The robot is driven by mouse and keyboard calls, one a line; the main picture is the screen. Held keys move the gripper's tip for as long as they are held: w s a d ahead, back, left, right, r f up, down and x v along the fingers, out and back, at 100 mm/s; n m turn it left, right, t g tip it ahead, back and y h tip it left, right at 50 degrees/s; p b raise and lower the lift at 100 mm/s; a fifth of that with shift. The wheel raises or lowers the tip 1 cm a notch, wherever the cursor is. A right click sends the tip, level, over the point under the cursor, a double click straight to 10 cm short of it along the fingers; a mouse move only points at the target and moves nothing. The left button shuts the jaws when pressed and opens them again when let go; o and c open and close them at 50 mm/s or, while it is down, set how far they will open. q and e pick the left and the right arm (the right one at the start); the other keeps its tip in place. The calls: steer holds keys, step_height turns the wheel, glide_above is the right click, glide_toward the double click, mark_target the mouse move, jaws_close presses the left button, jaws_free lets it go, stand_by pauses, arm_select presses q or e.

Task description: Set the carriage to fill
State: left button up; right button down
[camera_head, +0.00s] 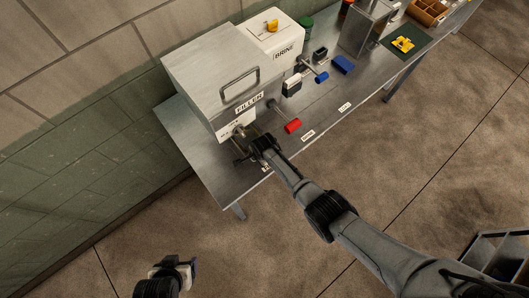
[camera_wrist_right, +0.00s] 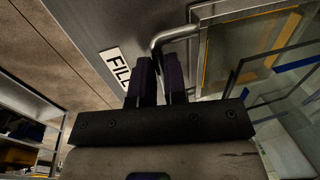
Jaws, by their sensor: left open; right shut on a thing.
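The grey metal filler box (camera_head: 215,85), with a handle on its lid and a FILLER label, stands at the near-left end of the steel bench. My right gripper (camera_head: 247,147) is at its front lower side, by small metal fittings. In the right wrist view my right gripper (camera_wrist_right: 160,66) is shut on a bent silver bar (camera_wrist_right: 172,35). Beside its fingers is a white label (camera_wrist_right: 115,66) reading "FILL", its end hidden. I cannot tell for sure which part is the carriage. My left gripper (camera_head: 190,268) is open and empty, low in the head view, away from the bench.
The white brine box (camera_head: 270,42) stands beyond the filler. A red-handled lever (camera_head: 292,126) and a blue-handled lever (camera_head: 321,77) stick out over the bench. Farther along are a blue block (camera_head: 343,64) and a green mat (camera_head: 412,38). Floor in front is open.

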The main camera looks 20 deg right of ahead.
steer(key=shift+a, duration=0.2)
steer(key=c, duration=1.2)
jaws_free()
steer(key=shift+s, duration=0.1)
steer(key=shift+o, duration=0.2)
steer(key=shift+r, duration=0.1)
steer(key=shift+r, duration=0.2)
step_height(320, 180, up, 13)
steer(key=s+d+p, duration=0.1)
steer(key=s+p, duration=0.1)
steer(key=shift+s+p, duration=0.2)
steer(key=shift+p, duration=0.1)
steer(key=shift+d, duration=0.1)
